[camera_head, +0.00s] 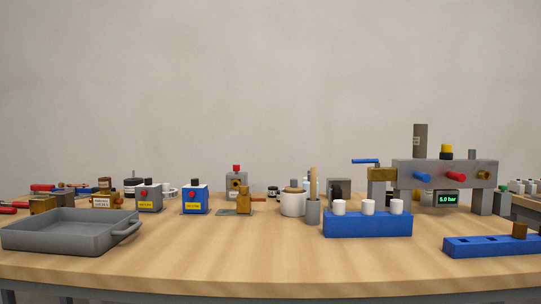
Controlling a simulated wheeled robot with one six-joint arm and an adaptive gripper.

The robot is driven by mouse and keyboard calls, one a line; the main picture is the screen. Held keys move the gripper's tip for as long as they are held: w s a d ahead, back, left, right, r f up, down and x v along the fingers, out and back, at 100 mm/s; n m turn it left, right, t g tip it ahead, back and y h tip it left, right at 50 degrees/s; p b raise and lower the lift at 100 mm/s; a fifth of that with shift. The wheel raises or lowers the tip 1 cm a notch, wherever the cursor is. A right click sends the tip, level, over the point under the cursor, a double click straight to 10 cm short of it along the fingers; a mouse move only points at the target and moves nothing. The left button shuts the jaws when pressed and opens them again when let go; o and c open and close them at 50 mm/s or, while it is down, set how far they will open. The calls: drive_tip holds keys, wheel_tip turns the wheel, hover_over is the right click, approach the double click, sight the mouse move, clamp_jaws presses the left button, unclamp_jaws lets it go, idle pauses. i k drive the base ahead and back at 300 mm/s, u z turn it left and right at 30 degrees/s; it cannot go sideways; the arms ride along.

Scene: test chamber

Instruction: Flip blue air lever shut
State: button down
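A grey manifold block (445,172) stands on posts at the right of the table. A flat blue lever (365,161) lies level at its left end, above a brass valve body (382,174), pointing left. A second, short blue handle (422,177) and a red handle (455,176) stick out of the manifold's front face. A small display (446,199) under the manifold reads 5.0 or 6.0 bar; it is too small to be sure. I cannot tell from this view which lever positions are open or shut. My gripper is not in view.
A blue rack (367,225) with white caps stands in front of the manifold. Another blue block (490,245) lies at the right front. A grey tray (60,235) sits at the left. Small boxes and a white pot (293,204) stand mid-table. The front middle is clear.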

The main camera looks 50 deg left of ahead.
sight(376, 161)
drive_tip(key=u, duration=1.15)
